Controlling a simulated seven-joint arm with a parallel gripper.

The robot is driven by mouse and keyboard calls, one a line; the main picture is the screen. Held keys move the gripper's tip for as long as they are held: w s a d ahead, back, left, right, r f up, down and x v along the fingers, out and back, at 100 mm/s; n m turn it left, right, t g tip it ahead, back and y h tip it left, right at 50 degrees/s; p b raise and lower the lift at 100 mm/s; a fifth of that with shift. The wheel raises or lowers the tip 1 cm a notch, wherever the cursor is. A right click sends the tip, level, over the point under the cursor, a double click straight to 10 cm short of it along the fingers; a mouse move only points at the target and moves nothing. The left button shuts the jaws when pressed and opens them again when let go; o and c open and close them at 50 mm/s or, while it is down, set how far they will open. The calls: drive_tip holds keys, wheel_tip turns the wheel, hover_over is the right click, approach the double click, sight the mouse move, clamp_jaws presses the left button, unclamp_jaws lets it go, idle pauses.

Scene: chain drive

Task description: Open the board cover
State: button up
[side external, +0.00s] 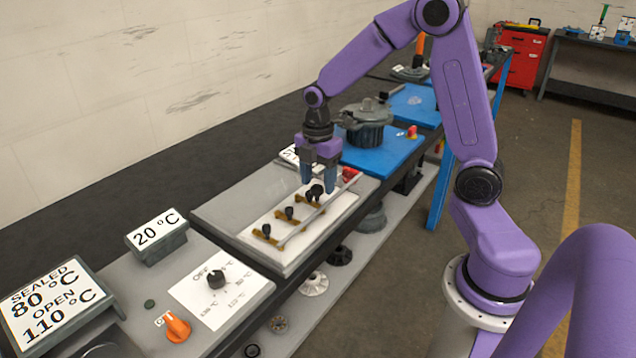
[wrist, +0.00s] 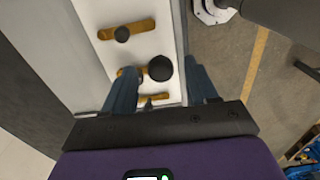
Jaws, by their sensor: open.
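The white board (side external: 336,207) lies on the bench and carries several brass-coloured strips with black knobs (side external: 289,212). A thin pale bar (side external: 300,229) runs along its right side; I cannot tell whether it is the edge of a clear cover. My gripper (side external: 318,184) points down over the far part of the board, its blue fingers open. In the wrist view my gripper (wrist: 162,76) has a larger round black knob (wrist: 160,68) between its two fingers, with gaps on both sides. Whether the fingertips reach the knob's height is unclear. The board also shows there (wrist: 105,15).
A lidded dark pot (side external: 364,125) stands on a blue panel (side external: 372,152) behind my gripper. A dial panel (side external: 222,295), an orange knob (side external: 177,326) and temperature signs (side external: 157,231) stand nearer the camera. A grey plate (side external: 235,205) lies left of the board.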

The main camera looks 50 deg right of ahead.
drive_tip(key=shift+f, duration=0.7)
clamp_jaws()
drive_tip(key=w, duration=1.6)
unclamp_jaws()
wheel_tip(320, 180, up, 18)
drive_tip(key=shift+f, duration=0.25)
